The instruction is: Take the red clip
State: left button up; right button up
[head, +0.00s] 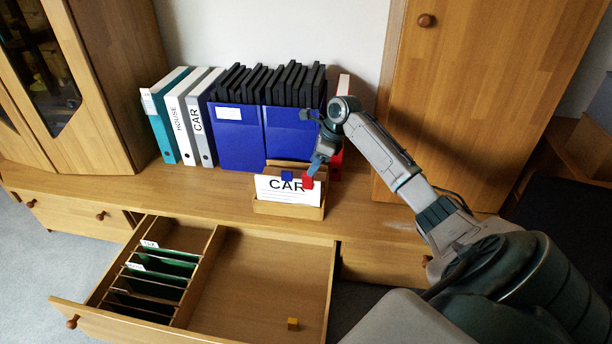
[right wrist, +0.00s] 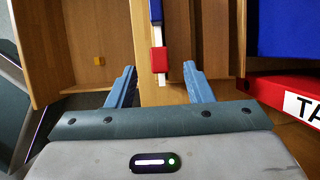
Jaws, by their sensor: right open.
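The red clip (head: 308,182) sits on the upper edge of a white card marked CAR (head: 272,193), which stands in a small wooden holder (head: 290,211) on the cabinet top. A blue clip (head: 287,176) sits on the same edge to its left. My right gripper (head: 317,164) is open and empty, just above and beside the red clip. My left gripper is in neither view.
Binders (head: 190,117), blue magazine files (head: 238,138) and a red binder (head: 336,165) stand behind the holder. An open drawer (head: 262,265) below has green dividers (head: 160,268) at left and a small yellow block (head: 293,323) inside. A tall cabinet (head: 478,100) stands at right.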

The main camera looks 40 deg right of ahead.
aim_at(308, 181)
jog(key=b+x, duration=0.2)
jog(key=x, duration=0.4)
jog(key=shift+s+f+b, duration=0.1)
jog(key=shift+b, duration=0.2)
jog(key=shift+c, duration=0.9)
grip_shut()
